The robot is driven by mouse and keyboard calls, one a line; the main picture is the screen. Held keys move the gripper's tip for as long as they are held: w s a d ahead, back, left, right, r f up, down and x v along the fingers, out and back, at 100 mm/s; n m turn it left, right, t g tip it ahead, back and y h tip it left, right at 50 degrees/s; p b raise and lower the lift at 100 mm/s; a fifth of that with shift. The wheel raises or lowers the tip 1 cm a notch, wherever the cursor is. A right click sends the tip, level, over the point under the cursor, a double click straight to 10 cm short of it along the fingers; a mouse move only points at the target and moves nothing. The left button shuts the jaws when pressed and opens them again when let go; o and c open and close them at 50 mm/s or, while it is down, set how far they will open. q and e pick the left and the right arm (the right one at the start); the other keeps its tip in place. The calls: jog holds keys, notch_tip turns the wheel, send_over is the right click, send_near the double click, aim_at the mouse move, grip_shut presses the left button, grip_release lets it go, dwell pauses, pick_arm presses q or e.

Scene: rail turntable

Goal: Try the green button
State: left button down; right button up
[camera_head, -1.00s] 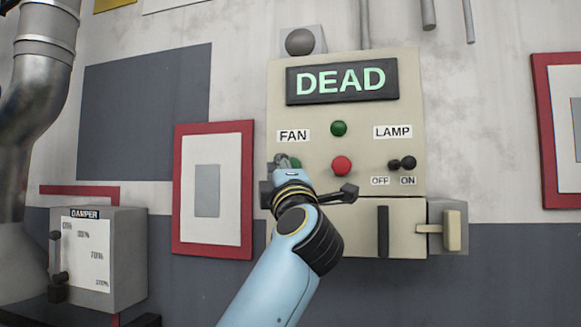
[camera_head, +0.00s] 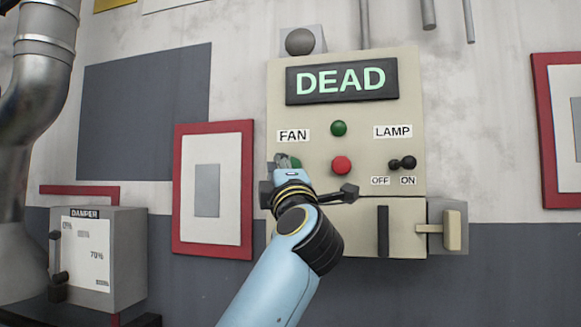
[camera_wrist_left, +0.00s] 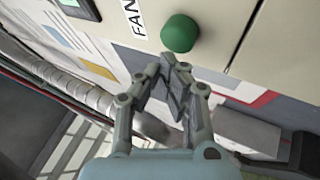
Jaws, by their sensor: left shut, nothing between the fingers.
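The green button under the FAN label shows large in the left wrist view (camera_wrist_left: 180,33). In the head view only part of this green button (camera_head: 295,162) shows behind my left gripper (camera_head: 281,162). My left gripper also shows in the left wrist view (camera_wrist_left: 180,72), shut and empty, its fingertips close beside the button in the picture. I cannot tell whether they touch it. Another green round piece (camera_head: 339,128) sits above a red button (camera_head: 341,165) on the beige panel (camera_head: 375,120). The display (camera_head: 342,81) reads DEAD. My right gripper is not in view.
A black LAMP switch (camera_head: 403,163) sits at the panel's right, toward ON. A side lever (camera_head: 452,230) sticks out at the lower right. A DAMPER box (camera_head: 98,260) and a metal pipe (camera_head: 38,90) are at the left. Red-framed boards flank the panel.

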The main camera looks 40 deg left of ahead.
pick_arm(q)
jog(key=shift+w, duration=0.1)
jog(key=shift+w+a+p, duration=0.2)
jog(key=shift+w+p, duration=0.1)
jog(key=shift+p, duration=0.1)
jog(key=shift+w+a, duration=0.2)
jog(key=shift+w, duration=0.1)
dwell(0.7)
jog(key=shift+p, duration=0.3)
jog(key=shift+s+d+p, duration=0.35)
jog(key=shift+s+d, duration=0.05)
jog(key=shift+s, duration=0.3)
